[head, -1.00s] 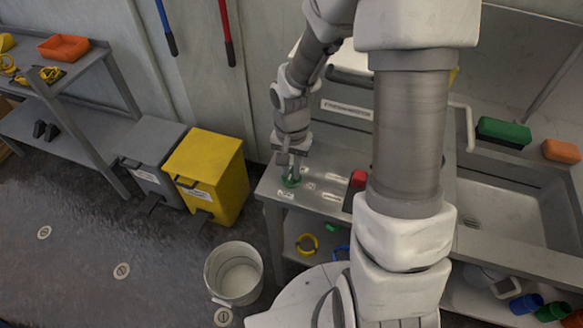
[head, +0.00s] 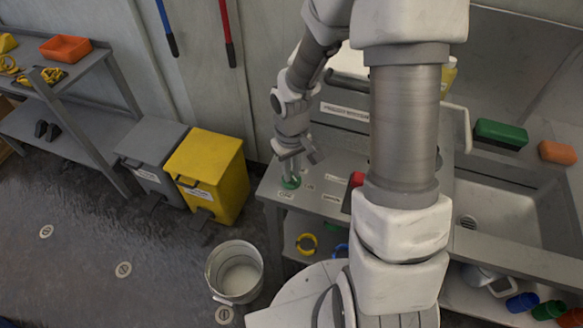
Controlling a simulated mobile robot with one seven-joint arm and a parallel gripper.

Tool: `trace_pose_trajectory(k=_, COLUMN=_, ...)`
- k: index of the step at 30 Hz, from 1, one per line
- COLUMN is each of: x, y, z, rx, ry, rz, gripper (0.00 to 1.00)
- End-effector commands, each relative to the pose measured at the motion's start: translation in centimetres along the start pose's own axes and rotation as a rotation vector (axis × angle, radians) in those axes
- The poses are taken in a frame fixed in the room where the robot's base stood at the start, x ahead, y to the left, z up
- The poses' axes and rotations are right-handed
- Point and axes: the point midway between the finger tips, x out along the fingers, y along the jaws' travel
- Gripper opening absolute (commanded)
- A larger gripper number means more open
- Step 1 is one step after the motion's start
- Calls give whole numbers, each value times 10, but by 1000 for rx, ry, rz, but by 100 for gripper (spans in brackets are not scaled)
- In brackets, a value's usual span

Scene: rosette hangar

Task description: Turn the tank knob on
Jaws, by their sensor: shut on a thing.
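A small green knob (head: 291,183) sits at the left front corner of the grey metal counter, behind a small white label (head: 286,195). My gripper (head: 291,176) points down at the knob from above and is shut on it. The fingers cover part of the knob, and how far it is turned cannot be told. A red thing (head: 357,179) stands on the counter to the right, partly hidden by my arm.
The counter (head: 325,180) joins a sink (head: 500,215) at right. Green (head: 502,133) and orange (head: 558,152) blocks lie behind it. A yellow bin (head: 207,172), a grey bin (head: 150,160) and a bucket (head: 235,272) stand at left. Open floor lies at lower left.

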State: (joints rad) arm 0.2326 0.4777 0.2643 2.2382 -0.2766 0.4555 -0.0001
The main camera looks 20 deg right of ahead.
Motion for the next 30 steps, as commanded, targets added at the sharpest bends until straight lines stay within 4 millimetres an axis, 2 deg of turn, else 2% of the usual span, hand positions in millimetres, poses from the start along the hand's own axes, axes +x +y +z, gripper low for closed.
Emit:
trace_pose_trajectory(k=18, x=-2, y=0, z=0, rx=-533, ry=1, rz=0, gripper=0)
trace_pose_trajectory(k=30, x=-1, y=0, z=-1, rx=-689, ry=2, rz=1, gripper=0)
